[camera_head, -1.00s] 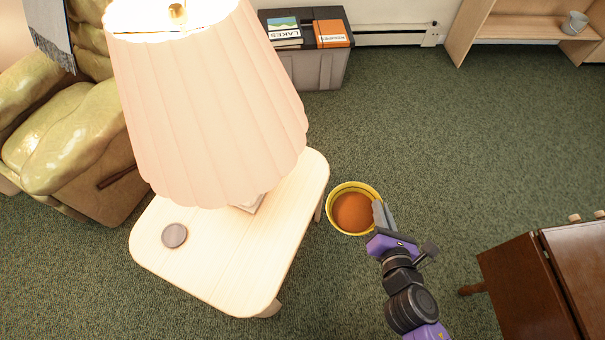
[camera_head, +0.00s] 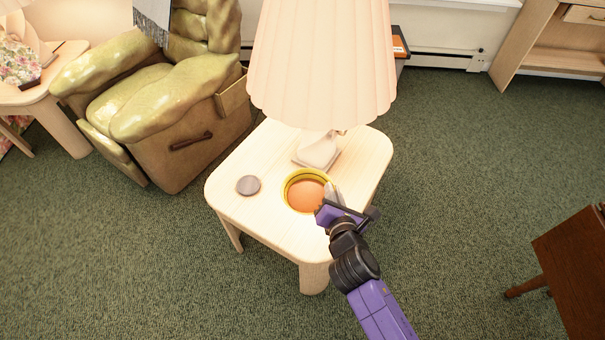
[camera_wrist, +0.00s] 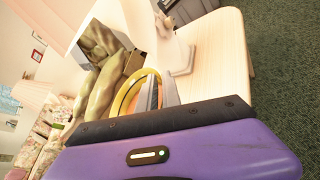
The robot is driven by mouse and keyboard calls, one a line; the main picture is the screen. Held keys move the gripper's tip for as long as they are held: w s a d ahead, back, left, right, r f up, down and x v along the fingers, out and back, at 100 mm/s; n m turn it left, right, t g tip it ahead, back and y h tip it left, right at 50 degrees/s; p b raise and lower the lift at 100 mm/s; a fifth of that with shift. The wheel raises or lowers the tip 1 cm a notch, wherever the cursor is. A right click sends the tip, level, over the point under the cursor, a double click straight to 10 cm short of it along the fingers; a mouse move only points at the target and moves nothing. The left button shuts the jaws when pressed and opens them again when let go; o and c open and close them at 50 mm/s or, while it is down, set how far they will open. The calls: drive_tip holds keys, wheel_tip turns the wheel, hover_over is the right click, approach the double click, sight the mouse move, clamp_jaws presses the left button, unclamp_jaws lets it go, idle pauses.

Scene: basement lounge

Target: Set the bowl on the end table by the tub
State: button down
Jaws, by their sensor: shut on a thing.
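The bowl (camera_head: 306,192) has a yellow rim and an orange-brown inside. My gripper (camera_head: 331,196) is shut on its right rim in the head view. The bowl appears over the pale wooden end table (camera_head: 268,226), in front of the lamp base; I cannot tell whether it touches the top. In the wrist view the bowl's yellow rim (camera_wrist: 128,92) shows beyond the purple gripper body, with the gripper finger (camera_wrist: 150,96) at it. The tub (camera_head: 401,62) is mostly hidden behind the lampshade, with an orange book on it.
A lamp with a large pleated shade (camera_head: 320,65) stands on the end table, and a small round grey disc (camera_head: 248,185) lies at its left. A green armchair (camera_head: 165,100) stands behind left. A dark wooden table (camera_head: 575,270) is at right. The carpet between is clear.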

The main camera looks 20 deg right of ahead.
drive_tip(key=w, duration=0.1)
drive_tip(key=w+d+b, duration=0.1)
drive_tip(key=w, duration=0.1)
drive_tip(key=shift+w+d+f+m+h, duration=0.2)
drive_tip(key=shift+m+h, duration=0.1)
drive_tip(key=shift+h, duration=0.1)
drive_tip(key=f+b, duration=0.3)
drive_tip(key=f, duration=0.3)
drive_tip(key=f+b, duration=0.4)
drive_tip(key=f, duration=0.3)
drive_tip(key=f+b, duration=0.3)
drive_tip(key=f, duration=0.3)
drive_tip(key=shift+w+d+f, duration=0.15)
drive_tip(key=shift+w+f, duration=0.15)
drive_tip(key=shift+f, duration=0.1)
drive_tip(key=c, duration=1.5)
unclamp_jaws()
drive_tip(key=shift+r, duration=0.1)
